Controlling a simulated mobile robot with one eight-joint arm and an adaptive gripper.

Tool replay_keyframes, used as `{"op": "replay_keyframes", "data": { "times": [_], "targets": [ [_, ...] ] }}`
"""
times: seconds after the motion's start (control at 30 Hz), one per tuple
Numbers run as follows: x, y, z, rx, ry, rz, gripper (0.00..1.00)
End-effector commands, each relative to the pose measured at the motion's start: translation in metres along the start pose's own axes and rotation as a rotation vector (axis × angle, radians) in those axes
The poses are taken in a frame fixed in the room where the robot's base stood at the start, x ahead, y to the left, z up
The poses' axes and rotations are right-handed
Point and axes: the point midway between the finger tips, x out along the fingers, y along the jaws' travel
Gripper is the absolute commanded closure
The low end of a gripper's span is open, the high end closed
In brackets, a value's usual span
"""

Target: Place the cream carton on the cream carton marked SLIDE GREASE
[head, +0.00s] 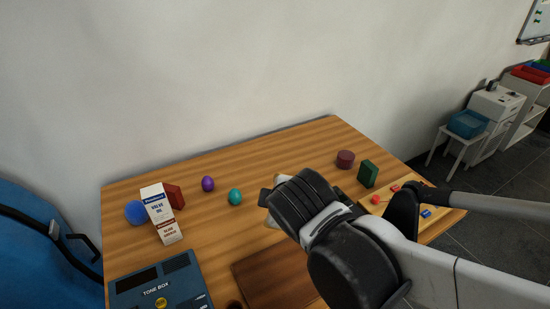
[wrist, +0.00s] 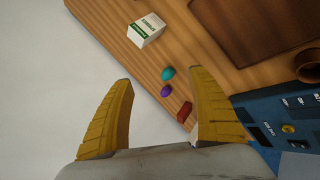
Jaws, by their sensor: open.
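Two cream cartons stand stacked at the table's left in the head view. The upper carton (head: 156,200) has a blue band and reads VALVE OIL. The lower carton (head: 170,234), marked SLIDE GREASE, has a brown band. The upper one appears to rest on it. Another whitish carton with a green band (wrist: 147,30) lies on the table in the wrist view; my arm mostly hides that spot in the head view. My gripper (wrist: 162,76) is open, with nothing between its yellow fingers. Its fingers are hidden in the head view. I cannot make out the stack in the wrist view.
A blue ball (head: 135,212), red block (head: 175,196), purple egg (head: 208,184) and teal egg (head: 235,197) are around the stack. The blue TONE BOX (head: 135,287) lies in front. A maroon cylinder (head: 345,159) and green block (head: 367,174) stand at right.

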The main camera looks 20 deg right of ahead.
Motion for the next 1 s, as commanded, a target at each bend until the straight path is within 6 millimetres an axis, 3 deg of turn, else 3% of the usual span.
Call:
{"op": "replay_keyframes", "data": {
  "times": [0.03, 0.1, 0.2, 0.3, 0.43, 1.0],
  "targets": [
    [-0.01, -0.001, 0.027, 0.241, -0.025, -0.028, 0.32],
    [-0.024, -0.005, 0.051, 0.56, -0.046, -0.064, 0.32],
    [-0.038, -0.013, 0.071, 0.897, -0.068, -0.096, 0.32],
    [-0.047, -0.017, 0.079, 1.09, -0.08, -0.113, 0.32],
    [-0.05, -0.019, 0.082, 1.168, -0.084, -0.121, 0.32],
    [-0.05, -0.019, 0.081, 1.164, -0.083, -0.121, 0.32]
  ]
}}
